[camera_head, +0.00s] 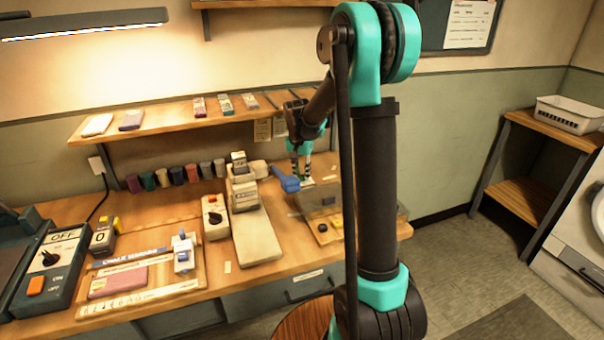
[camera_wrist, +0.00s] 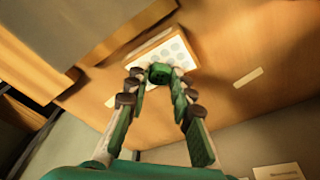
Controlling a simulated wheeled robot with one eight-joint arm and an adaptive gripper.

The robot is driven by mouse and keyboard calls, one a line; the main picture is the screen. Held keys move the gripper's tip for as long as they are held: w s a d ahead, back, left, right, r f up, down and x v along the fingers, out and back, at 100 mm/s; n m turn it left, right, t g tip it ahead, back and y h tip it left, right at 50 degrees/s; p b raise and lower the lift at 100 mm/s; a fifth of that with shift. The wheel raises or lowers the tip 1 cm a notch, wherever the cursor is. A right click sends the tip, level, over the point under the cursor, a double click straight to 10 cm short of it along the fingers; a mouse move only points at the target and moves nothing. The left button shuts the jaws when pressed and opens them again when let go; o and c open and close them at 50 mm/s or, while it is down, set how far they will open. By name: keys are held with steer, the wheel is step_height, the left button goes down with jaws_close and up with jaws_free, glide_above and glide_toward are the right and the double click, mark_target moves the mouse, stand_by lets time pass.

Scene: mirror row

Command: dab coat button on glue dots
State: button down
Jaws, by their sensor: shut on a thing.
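The glue dots are grey round spots on a white card (camera_wrist: 172,52), which lies on the wooden bench in the wrist view. My gripper (camera_wrist: 160,76) is shut on a dark green round thing, which looks like the coat button (camera_wrist: 159,72). The button overlaps the near edge of the card in this view; I cannot tell whether it touches the card. In the head view my gripper (camera_head: 303,180) points down at the back right of the bench, and the button is too small to make out there.
A blue object (camera_head: 286,183) lies just left of my gripper. A grey box (camera_head: 322,197) and a wooden board (camera_head: 330,235) with small dark and yellow pieces stand in front. A shelf (camera_head: 160,120) hangs behind. A pale strip (camera_wrist: 248,77) lies right of the card.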

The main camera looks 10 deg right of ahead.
mark_target(302, 176)
steer(key=shift+f, duration=0.55)
stand_by(1.2)
steer(key=shift+r, duration=0.1)
steer(key=shift+r, duration=3.45)
